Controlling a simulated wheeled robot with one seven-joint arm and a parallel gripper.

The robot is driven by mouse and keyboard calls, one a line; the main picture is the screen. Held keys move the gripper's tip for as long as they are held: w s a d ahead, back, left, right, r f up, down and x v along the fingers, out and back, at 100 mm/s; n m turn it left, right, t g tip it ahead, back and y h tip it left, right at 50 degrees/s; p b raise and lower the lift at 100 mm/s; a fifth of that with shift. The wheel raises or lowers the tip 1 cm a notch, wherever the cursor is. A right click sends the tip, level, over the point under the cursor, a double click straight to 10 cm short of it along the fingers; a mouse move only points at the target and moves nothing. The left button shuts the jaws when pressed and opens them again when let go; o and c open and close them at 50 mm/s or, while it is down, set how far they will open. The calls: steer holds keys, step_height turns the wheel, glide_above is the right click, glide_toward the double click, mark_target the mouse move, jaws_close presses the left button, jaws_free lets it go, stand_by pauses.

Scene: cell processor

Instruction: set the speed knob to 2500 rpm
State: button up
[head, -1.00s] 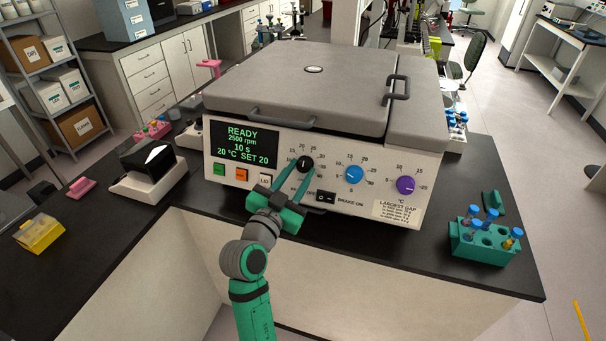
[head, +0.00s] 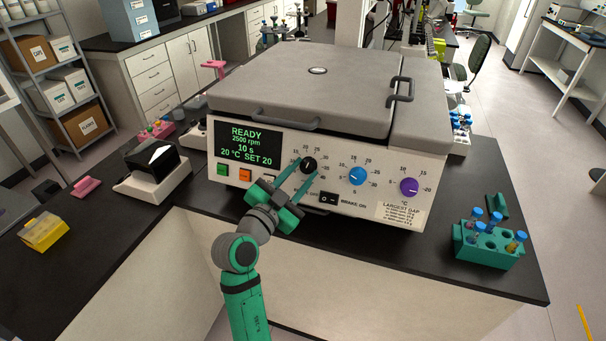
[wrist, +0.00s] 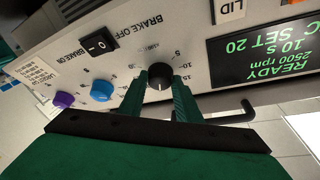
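The black speed knob (head: 308,165) is on the front panel of the centrifuge-like machine (head: 345,187), right of its display. The green display (head: 249,145) reads READY, 2500 rpm, 10 s, 20 °C SET 20. The knob's white mark shows in the wrist view (wrist: 160,79). My gripper (head: 306,168) is in front of the panel, with its two green fingers apart, one on each side of the knob. In the wrist view the fingertips (wrist: 160,86) lie beside the knob's sides; whether they touch it is hard to tell.
A blue knob (head: 357,175) and a purple knob (head: 409,187) sit to the right on the panel. A black BRAKE switch (head: 328,198) is below the speed knob. Orange (head: 245,175) and green buttons are on the left. A green tube rack (head: 490,250) stands at the right.

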steer(key=o, duration=0.4)
steer(key=shift+s, duration=0.1)
steer(key=v, duration=1)
steer(key=shift+s+a, duration=0.1)
steer(key=shift+s, duration=0.2)
steer(key=shift+a, duration=0.2)
steer(key=shift+f, duration=0.1)
